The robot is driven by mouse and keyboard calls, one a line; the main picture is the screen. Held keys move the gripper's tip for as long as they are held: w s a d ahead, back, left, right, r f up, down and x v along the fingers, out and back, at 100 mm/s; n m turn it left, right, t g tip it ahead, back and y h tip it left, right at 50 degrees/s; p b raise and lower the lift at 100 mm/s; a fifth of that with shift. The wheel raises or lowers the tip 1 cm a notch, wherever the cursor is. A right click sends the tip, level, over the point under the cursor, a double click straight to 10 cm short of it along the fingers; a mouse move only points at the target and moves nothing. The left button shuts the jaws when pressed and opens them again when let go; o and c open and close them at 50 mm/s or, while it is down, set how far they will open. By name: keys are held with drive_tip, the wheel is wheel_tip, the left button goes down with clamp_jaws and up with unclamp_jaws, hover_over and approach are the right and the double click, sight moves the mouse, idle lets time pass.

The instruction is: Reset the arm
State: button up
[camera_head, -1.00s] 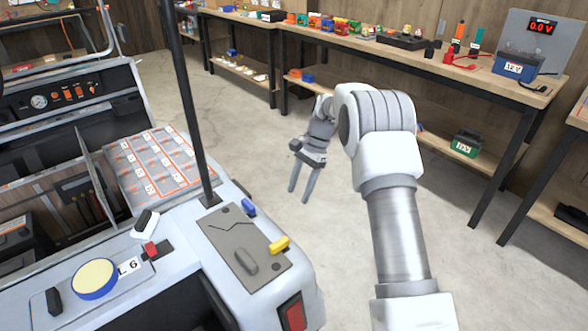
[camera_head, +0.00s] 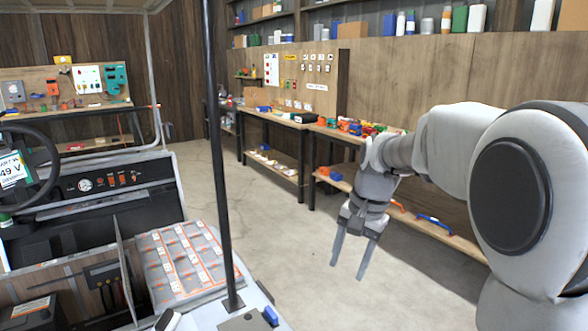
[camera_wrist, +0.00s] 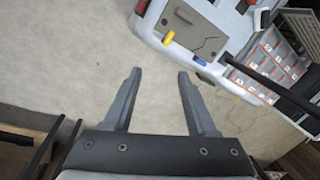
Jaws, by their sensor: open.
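My gripper (camera_head: 349,258) hangs at the end of my arm in the head view, right of the cart's black post, with its fingers pointing down over bare floor. The two fingers are apart and nothing is between them. In the wrist view my gripper (camera_wrist: 160,75) also shows open and empty, with concrete floor below it. My arm reaches in from the right side of the head view, bent at the elbow.
The cart (camera_head: 90,205) stands at the left with its black post (camera_head: 217,150) upright and a battery (camera_head: 185,262) with orange-edged labels. In the wrist view the cart's corner (camera_wrist: 185,25) lies ahead of the fingers. Workbenches (camera_head: 275,118) line the back wall. Floor (camera_head: 270,215) between is clear.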

drive_tip(key=s+d+r+n+t+h+p, duration=0.1)
drive_tip(key=s+r+n+t+p, duration=0.1)
drive_tip(key=s, duration=0.9)
drive_tip(key=s+d+r+n+t+p, duration=0.2)
drive_tip(key=s+r+n+p, duration=0.2)
drive_tip(key=s+r, duration=0.3)
drive_tip(key=s, duration=0.4)
drive_tip(key=shift+s+r+t+h, duration=0.25)
drive_tip(key=shift+s+t+h, duration=0.15)
